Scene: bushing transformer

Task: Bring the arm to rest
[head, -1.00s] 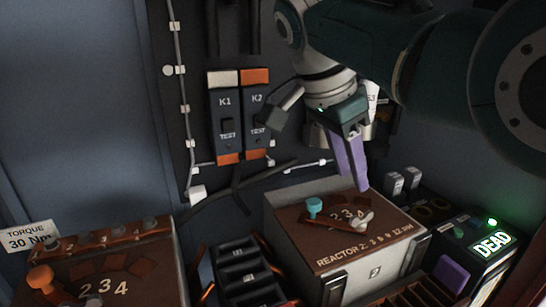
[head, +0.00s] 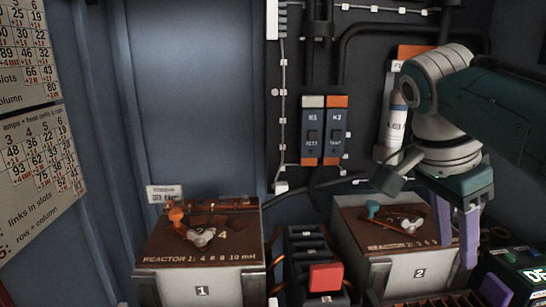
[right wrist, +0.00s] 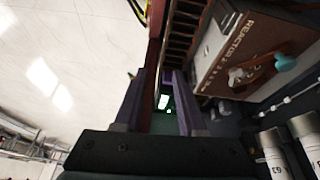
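My right arm enters the head view from the right, with the right gripper (head: 455,240) pointing down. Its two purple fingers are apart with nothing between them. In the head view they overlap the right side of the reactor 2 box (head: 420,268). In the right wrist view the gripper (right wrist: 165,85) also shows open and empty, with a green-lit display (right wrist: 163,101) visible through the gap. The reactor box (right wrist: 228,60) is to the right of the fingers there. My left gripper is not in view.
Reactor 1 (head: 203,282) stands left of reactor 2, with a dark slotted block (head: 308,254) and a red block (head: 326,278) between them. Modules K1 (head: 313,134) and K2 (head: 337,134) are on the back panel. A white cylinder (head: 397,125) stands behind my arm.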

